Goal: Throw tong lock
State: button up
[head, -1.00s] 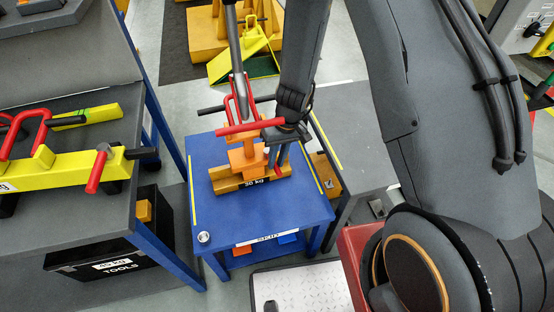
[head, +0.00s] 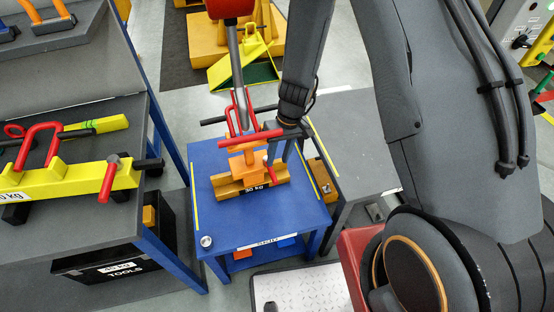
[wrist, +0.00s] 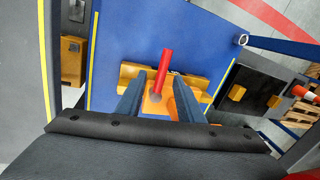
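The tong (head: 238,110) with red bars and black handle ends stands upright on an orange block on the blue table (head: 225,225), hanging from a grey rod. A short red lever (head: 270,170) shows at its right side, close to my gripper (head: 279,155). In the wrist view, my gripper's two blue fingers (wrist: 159,78) are spread apart. A red lever (wrist: 166,62) with a brownish round end lies between them in the picture. I cannot tell its depth relative to the fingertips. No contact with either finger shows. The tong's far side is partly hidden.
The yellow load (head: 240,183) marked 30 kg lies under the tong. A dark bench (head: 140,195) with a yellow beam and red handles stands at the left. A grey table (head: 355,165) stands at the right. A tools box (head: 125,255) sits under the bench.

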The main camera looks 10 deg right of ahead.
jog(key=shift+d+r+p, duration=0.25)
jog(key=shift+r+p, duration=0.35)
jog(key=shift+r, duration=0.6)
jog(key=s+d+r+m+t+p, duration=0.1)
jog(key=d+r, duration=0.2)
jog(key=r, duration=0.4)
jog(key=s+d+r, duration=0.1)
jog(key=d+r, duration=0.1)
jog(key=r, duration=0.6)
jog(key=s+d+r+m+t+h+p, duration=0.2)
jog(key=s+d+r+p, duration=0.25)
jog(key=s+r, duration=0.8)
jog(key=f+b, duration=0.1)
jog(key=w+f+b, duration=0.1)
jog(key=b, duration=0.1)
jog(key=f+b, duration=0.1)
jog(key=b, duration=0.1)
jog(key=shift+w+d+g, duration=0.35)
jog(key=shift+g, duration=0.05)
